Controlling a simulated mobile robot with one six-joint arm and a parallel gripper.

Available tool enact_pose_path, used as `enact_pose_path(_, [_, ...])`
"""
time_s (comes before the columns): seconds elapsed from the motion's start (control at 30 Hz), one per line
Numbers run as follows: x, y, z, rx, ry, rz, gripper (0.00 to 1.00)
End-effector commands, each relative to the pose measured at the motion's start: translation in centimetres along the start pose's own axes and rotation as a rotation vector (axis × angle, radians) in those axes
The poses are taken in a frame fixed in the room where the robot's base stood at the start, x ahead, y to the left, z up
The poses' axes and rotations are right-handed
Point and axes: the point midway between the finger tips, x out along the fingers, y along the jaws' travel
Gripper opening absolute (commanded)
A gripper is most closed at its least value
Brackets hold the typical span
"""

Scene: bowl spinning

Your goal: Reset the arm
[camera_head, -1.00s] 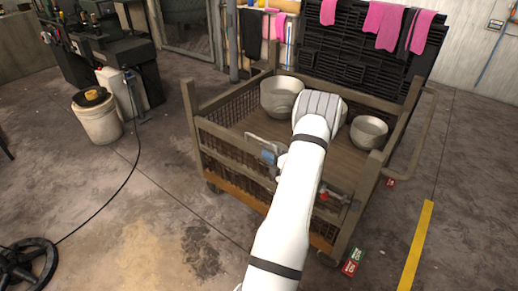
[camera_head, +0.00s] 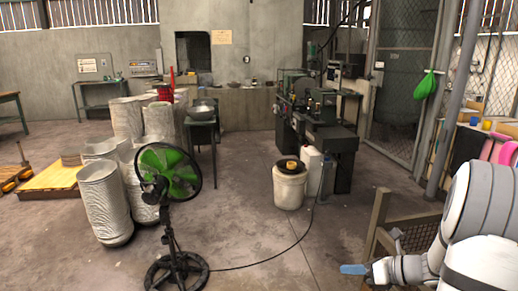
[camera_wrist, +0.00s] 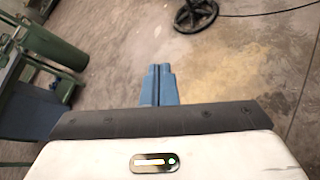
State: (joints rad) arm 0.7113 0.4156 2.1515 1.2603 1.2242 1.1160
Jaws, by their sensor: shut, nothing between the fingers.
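My gripper (camera_head: 354,269) is at the lower right of the head view, with blue fingertips pointing left and nothing held. In the wrist view the blue fingers (camera_wrist: 160,84) are together, with bare concrete floor beyond them. My white arm fills the lower right corner of the head view. The gripper is in front of the wooden crate (camera_head: 380,215), which my arm partly hides.
A green fan (camera_head: 168,172) stands on the floor left of centre, its base also in the wrist view (camera_wrist: 196,14). A white bucket (camera_head: 290,188) stands near the machine (camera_head: 325,125). Stacked bowls (camera_head: 105,205) stand at left.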

Motion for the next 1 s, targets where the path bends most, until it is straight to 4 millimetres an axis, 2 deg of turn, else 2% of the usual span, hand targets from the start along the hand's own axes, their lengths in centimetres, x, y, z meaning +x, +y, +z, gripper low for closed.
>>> enact_pose_path(0.03, [0.5, 3.6, 1.0, -0.16, 0.091, 0.04, 0.0])
enact_pose_path(0.2, [1.0, 12.6, 0.7, -0.71, 0.371, 0.195, 0.0])
enact_pose_path(0.4, [-1.1, 20.3, -0.5, -1.383, 0.647, 0.419, 0.0])
enact_pose_path(0.5, [-2.8, 22.9, -0.8, -1.718, 0.768, 0.542, 0.0])
enact_pose_path(0.6, [-4.5, 24.7, -0.8, -2.023, 0.873, 0.663, 0.0])
enact_pose_path(0.73, [-6.2, 26.0, -0.6, -2.317, 0.976, 0.79, 0.0])
enact_pose_path(0.87, [-7.1, 26.4, -0.3, -2.478, 1.035, 0.865, 0.0])
enact_pose_path(1.0, [-7.3, 26.5, -0.3, -2.524, 1.054, 0.891, 0.0])
